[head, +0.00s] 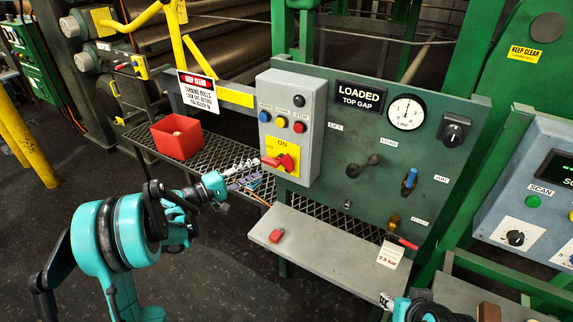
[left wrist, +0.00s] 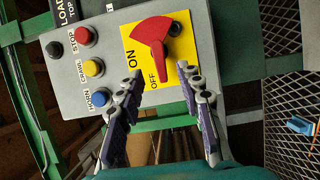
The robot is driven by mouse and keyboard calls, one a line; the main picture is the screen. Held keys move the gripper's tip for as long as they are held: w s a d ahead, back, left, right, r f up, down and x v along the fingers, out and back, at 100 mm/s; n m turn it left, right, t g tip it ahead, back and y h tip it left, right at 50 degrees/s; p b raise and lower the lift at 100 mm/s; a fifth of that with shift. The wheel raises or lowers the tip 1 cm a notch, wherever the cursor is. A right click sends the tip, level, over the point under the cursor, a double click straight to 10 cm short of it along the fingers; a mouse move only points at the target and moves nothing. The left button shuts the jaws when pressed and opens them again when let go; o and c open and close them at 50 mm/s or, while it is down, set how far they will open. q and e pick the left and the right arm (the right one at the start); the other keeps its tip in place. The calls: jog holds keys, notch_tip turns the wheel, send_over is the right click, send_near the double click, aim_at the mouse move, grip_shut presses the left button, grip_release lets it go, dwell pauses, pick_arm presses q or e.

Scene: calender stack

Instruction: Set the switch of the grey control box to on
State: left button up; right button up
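The grey control box (head: 292,125) stands on the green panel and fills the left wrist view (left wrist: 150,20). Its red switch (head: 285,158) sits on a yellow plate marked ON and OFF. In the left wrist view, the switch's red handle (left wrist: 158,45) points down, its end beside the OFF label; ON is to the left. My left gripper (head: 246,177) is in front of and left of the box. In the wrist view its two purple fingers (left wrist: 160,82) are open, with the handle's end ahead of the gap. My right gripper (head: 392,300) shows partly at the bottom edge; its fingers are unclear.
Blue, yellow and red buttons (head: 281,122) and a black knob are above the switch. A grey shelf (head: 320,245) with a small red block (head: 276,236) juts out below. A red bin (head: 177,137) stands on the mesh rack at left. Levers (head: 364,166) are on the panel at right.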

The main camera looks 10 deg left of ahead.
aim_at(268, 164)
pick_arm(q)
jog(key=b+x, duration=0.1)
jog(key=x, duration=0.6)
jog(key=shift+w+d+b, duration=0.15)
jog(key=shift+w+b, duration=0.05)
jog(key=shift+b, duration=0.1)
grip_shut()
